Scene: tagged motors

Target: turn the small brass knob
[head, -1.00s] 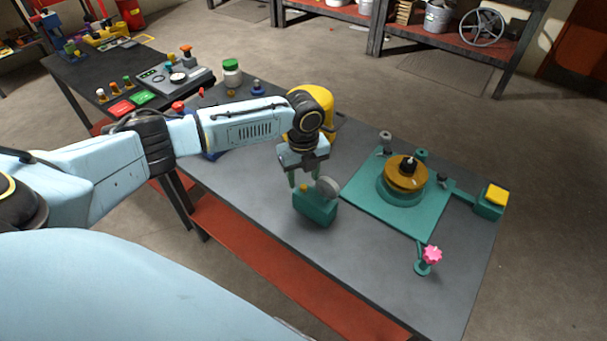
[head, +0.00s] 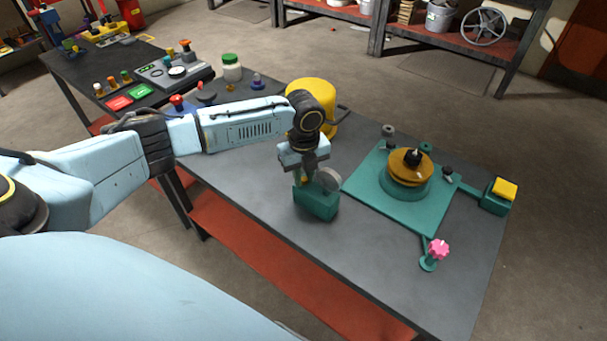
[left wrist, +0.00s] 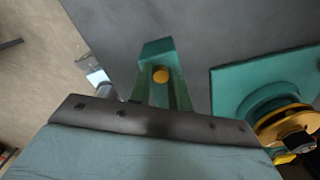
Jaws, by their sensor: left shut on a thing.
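The small brass knob (left wrist: 160,75) shows between my left gripper's fingers in the left wrist view. It sits on top of a green box (head: 316,205) on the grey table, and in the head view it shows as a small yellow spot (head: 304,180). My left gripper (head: 303,178) points down over the box and is shut on the brass knob. A grey round disc (head: 327,179) stands on the same box, just right of the fingers. My right gripper is not in view.
A green plate (head: 405,215) with a brass-coloured wheel (head: 410,167) lies to the right. A pink knob (head: 438,249) stands near the front, and a yellow-topped block (head: 505,189) at the far right. A yellow rounded thing (head: 315,93) stands behind my left wrist.

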